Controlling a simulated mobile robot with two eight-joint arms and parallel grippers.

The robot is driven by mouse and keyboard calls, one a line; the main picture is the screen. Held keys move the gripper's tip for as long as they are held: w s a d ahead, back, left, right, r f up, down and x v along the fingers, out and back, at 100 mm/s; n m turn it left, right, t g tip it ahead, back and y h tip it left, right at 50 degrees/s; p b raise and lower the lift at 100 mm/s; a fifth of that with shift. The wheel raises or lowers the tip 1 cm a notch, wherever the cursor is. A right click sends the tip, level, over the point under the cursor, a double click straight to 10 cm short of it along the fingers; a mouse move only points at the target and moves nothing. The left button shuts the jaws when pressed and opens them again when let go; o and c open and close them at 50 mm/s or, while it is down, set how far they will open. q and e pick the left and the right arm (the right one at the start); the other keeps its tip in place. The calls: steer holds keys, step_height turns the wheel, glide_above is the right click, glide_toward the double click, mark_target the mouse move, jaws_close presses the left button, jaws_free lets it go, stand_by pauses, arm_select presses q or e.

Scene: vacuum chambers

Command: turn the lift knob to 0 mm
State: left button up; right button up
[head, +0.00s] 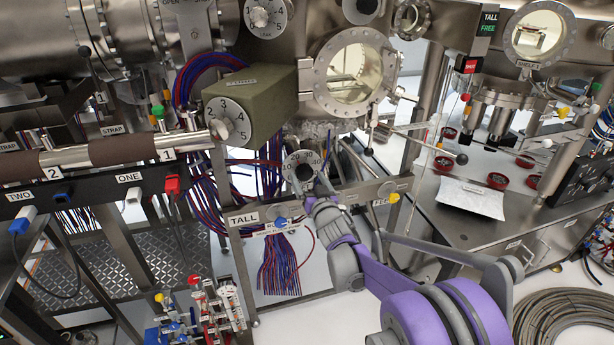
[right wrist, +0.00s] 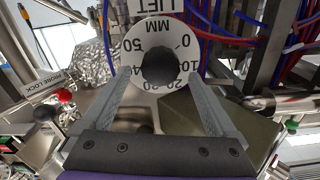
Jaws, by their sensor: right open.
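The lift knob is a dark round knob (right wrist: 160,66) on a white dial (right wrist: 135,70) marked LIFT, MM and numbers from 0 to 50, seen upside down in the right wrist view. In the head view the dial (head: 301,158) is small, above the rail at the centre. My right gripper (right wrist: 158,84) is open, its two fingers reaching toward the dial with one on either side of the knob. I cannot tell whether they touch it. I cannot read which number the knob points to. In the head view the right gripper (head: 316,198) is just below the dial. My left gripper is not in view.
A green box (head: 240,105) with a numbered dial stands up and left of the lift dial. Red and blue cables (head: 280,265) hang below it. A rail labelled TALL (head: 244,219) runs close beneath. A steel bench (head: 425,215) with red cups is at the right.

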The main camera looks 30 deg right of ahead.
steer(key=shift+x, duration=0.95)
steer(key=shift+c, duration=0.3)
steer(key=c, duration=1.3)
